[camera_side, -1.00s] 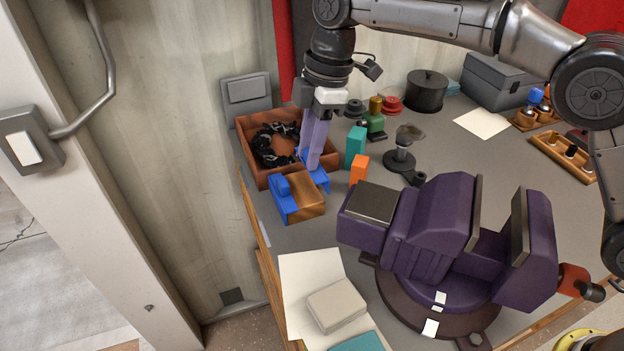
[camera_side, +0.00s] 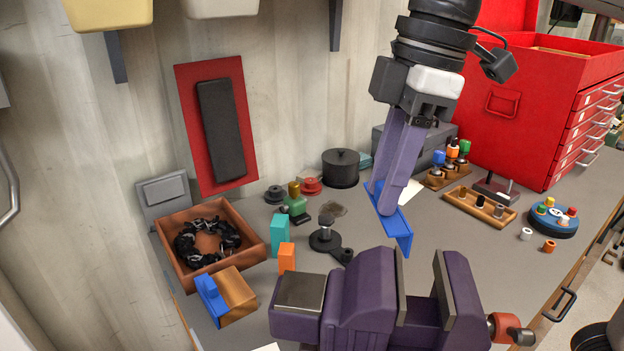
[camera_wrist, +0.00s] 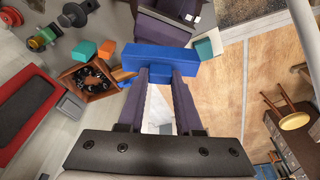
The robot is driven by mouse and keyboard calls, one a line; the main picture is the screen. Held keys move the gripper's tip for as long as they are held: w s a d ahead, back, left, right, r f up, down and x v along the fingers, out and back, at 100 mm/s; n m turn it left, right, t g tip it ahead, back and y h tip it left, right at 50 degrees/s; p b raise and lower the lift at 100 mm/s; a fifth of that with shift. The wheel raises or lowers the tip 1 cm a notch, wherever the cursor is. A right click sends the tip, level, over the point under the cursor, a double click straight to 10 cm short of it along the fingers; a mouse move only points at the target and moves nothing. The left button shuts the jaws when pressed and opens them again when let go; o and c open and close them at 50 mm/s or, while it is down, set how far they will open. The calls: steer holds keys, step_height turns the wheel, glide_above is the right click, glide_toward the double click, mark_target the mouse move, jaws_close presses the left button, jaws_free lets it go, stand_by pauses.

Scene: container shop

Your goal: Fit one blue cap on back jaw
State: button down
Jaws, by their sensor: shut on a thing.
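My gripper (camera_side: 388,205) is shut on a blue cap (camera_side: 398,232), a long angled strip, and holds it in the air above the purple vise (camera_side: 365,285). The cap also shows in the wrist view (camera_wrist: 157,55), crosswise at the fingertips. The vise has two upright jaws with grey faces, one at its middle (camera_side: 402,290) and one at its right (camera_side: 444,288). The cap appears apart from both; its exact height above them I cannot tell. A second blue cap (camera_side: 210,300) sits on the wooden block (camera_side: 238,292) at the left.
A brown tray (camera_side: 168,262) with black chain stands behind the block. Teal (camera_side: 280,236) and orange (camera_side: 287,257) blocks and a dark stand (camera_side: 325,240) lie between tray and vise. A wooden pin rack (camera_side: 480,207) and red tool chest (camera_side: 535,105) are at right.

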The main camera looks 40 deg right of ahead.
steer(key=shift+s+d+f+m, duration=0.2)
steer(key=shift+s+d+m, duration=0.5)
steer(key=shift+s, duration=0.1)
steer(key=shift+m+t, duration=0.3)
steer(key=shift+m, duration=0.6)
steer(key=shift+s+d+f, duration=0.15)
steer(key=shift+d+f, duration=0.05)
steer(key=shift+f, duration=1.05)
steer(key=shift+s+d+f, duration=0.1)
steer(key=shift+d+f, duration=0.05)
steer(key=shift+f, duration=1.05)
steer(key=shift+s+d+x, duration=0.1)
steer(key=shift+d+x, duration=0.05)
steer(key=shift+x, duration=0.7)
steer(key=shift+s+d+x, duration=0.15)
steer(key=shift+x, duration=0.7)
steer(key=shift+w+a+f, duration=0.1)
steer(key=shift+f, duration=0.15)
steer(key=c, duration=0.5)
jaws_free()
steer(key=shift+r, duration=0.1)
